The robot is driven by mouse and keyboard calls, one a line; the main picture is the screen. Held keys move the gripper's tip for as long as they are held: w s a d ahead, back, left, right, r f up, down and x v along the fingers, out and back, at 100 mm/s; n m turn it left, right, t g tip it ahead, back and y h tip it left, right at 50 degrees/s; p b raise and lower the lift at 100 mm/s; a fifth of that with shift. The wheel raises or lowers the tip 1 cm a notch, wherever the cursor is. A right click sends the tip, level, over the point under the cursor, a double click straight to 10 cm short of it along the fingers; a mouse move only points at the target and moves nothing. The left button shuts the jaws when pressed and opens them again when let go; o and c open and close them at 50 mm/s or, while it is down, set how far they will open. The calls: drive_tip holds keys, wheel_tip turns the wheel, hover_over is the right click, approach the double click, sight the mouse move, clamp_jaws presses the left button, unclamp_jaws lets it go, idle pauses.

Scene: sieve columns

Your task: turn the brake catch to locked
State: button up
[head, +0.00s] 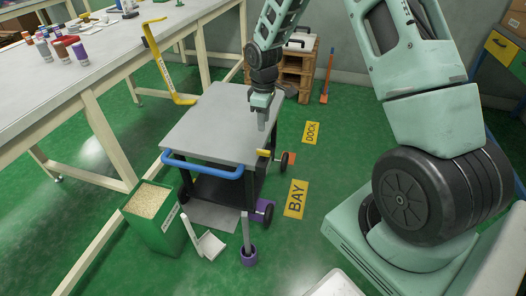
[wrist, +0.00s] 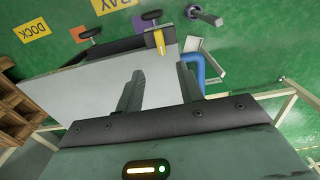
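The cart (head: 212,118) has a grey top, a blue push handle (head: 203,168) and dark wheels. The brake catch appears to be the small yellow lever (head: 264,153) at the cart's near right corner; it also shows in the wrist view (wrist: 159,42) at the edge of the cart top. Its locked or unlocked state cannot be told. My gripper (head: 262,124) points down over the right part of the cart top, behind the yellow lever and apart from it. In the wrist view its two fingers (wrist: 158,88) are spread with nothing between them.
Yellow BAY (head: 295,199) and DOCK (head: 311,133) signs lie on the green floor right of the cart. A green bin of grains (head: 153,215), a dustpan (head: 208,244) and a post in a purple base (head: 247,256) stand in front. A long workbench (head: 95,70) is left.

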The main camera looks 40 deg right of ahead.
sight(263, 150)
wheel_tip(263, 150, down, 13)
drive_tip(key=shift+r+b, duration=0.2)
drive_tip(key=shift+b, duration=0.85)
clamp_jaws()
